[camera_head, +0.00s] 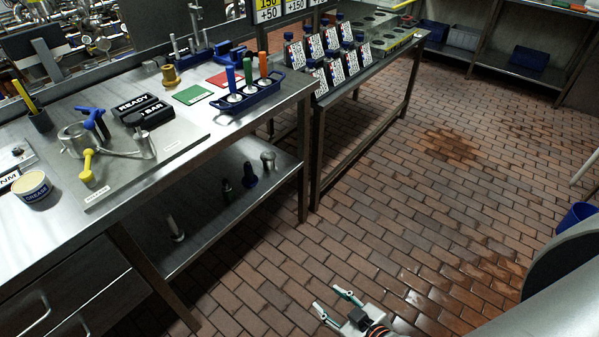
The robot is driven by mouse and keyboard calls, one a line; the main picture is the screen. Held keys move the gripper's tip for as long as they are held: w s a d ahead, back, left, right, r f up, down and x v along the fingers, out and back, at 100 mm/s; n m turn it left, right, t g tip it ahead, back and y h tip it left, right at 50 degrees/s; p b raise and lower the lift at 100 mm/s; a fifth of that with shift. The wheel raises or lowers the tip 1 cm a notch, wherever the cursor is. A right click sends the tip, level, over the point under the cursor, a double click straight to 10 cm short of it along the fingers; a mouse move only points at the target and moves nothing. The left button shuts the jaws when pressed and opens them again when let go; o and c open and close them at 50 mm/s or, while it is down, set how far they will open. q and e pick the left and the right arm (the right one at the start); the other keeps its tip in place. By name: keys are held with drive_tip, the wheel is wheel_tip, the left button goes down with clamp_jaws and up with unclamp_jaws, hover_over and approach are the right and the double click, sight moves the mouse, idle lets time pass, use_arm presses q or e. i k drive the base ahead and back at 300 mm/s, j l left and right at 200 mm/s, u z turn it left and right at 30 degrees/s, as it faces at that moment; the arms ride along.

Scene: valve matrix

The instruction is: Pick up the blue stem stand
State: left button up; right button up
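A blue stand (246,97) with a looped end holds three upright stems with a blue, a green and an orange handle. It rests at the right front of the steel workbench. A small dark blue flanged piece (250,177) also stands on the bench's lower shelf; I cannot tell its exact shape. My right gripper (336,304) is open and empty at the bottom of the view. It appears over the brick floor, in front of the benches and apart from the stand. My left gripper is not in view.
Red and green mats (193,94) lie behind the stand. A plate with a yellow-handled valve (88,166) and a grease tub (33,188) occupy the left of the bench. A second table (374,70) carries labelled bottles (331,70). The brick floor (400,200) is mostly clear.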

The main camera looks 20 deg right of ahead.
sight(250, 181)
drive_tip(key=z, duration=0.2)
drive_tip(key=u, duration=0.3)
drive_tip(key=i+l+u, duration=0.15)
drive_tip(key=l+u, duration=0.15)
drive_tip(key=u, duration=0.15)
drive_tip(key=i+l+u, duration=0.1)
drive_tip(key=l+u, duration=0.8)
drive_tip(key=l, duration=0.45)
drive_tip(key=l+u, duration=0.2)
drive_tip(key=l, duration=0.75)
drive_tip(key=k+l, duration=0.1)
drive_tip(key=l, duration=1.6)
drive_tip(key=k+l, duration=0.15)
drive_tip(key=l, duration=0.7)
drive_tip(key=i+l+u, duration=0.05)
